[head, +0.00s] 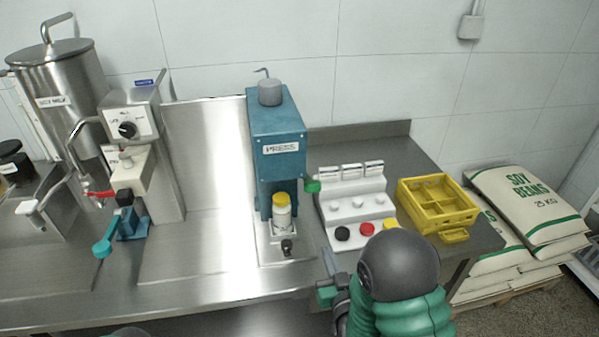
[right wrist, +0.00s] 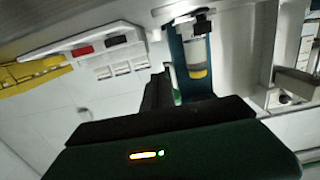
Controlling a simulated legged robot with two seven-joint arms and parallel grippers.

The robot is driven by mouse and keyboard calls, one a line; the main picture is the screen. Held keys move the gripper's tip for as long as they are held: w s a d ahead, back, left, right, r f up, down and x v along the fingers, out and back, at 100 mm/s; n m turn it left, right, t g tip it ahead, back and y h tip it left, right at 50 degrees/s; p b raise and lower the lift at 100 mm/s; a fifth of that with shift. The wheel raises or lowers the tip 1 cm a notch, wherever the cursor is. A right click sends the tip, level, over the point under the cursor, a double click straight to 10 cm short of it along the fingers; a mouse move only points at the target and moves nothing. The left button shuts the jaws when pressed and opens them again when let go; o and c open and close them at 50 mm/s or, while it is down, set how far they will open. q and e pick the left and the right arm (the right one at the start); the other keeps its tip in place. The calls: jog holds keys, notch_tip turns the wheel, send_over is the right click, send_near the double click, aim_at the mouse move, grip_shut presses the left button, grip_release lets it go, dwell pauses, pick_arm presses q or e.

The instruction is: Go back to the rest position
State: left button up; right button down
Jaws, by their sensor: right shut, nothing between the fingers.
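My right gripper (head: 330,262) is in front of the bench near its front edge, below the white button panel and right of the press. It is shut and empty. In the right wrist view its dark fingers (right wrist: 160,86) show together with nothing between them, and that view is turned upside down. My right forearm, green and dark grey, hides part of the bench front. My left gripper is not in the head view.
The teal press (head: 277,130) holds a white bottle with a yellow cap (head: 282,212). The white panel (head: 352,205) has black, red and yellow buttons. A yellow crate (head: 438,204) stands right of it. Steel mill (head: 65,95) is at left; soy bean sacks (head: 527,205) lie at right.

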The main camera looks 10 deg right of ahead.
jog(key=shift+w+d+f+g, duration=0.1)
jog(key=shift+d+f+g, duration=0.25)
jog(key=shift+g, duration=0.55)
jog(key=s+d+f+g+p, duration=0.1)
jog(key=s+d+g+p, duration=0.1)
jog(key=s+g, duration=1.1)
jog(key=s, duration=0.7)
jog(key=shift+s+d+f+h, duration=0.2)
jog(key=shift+d+h, duration=0.1)
jog(key=shift+d, duration=0.1)
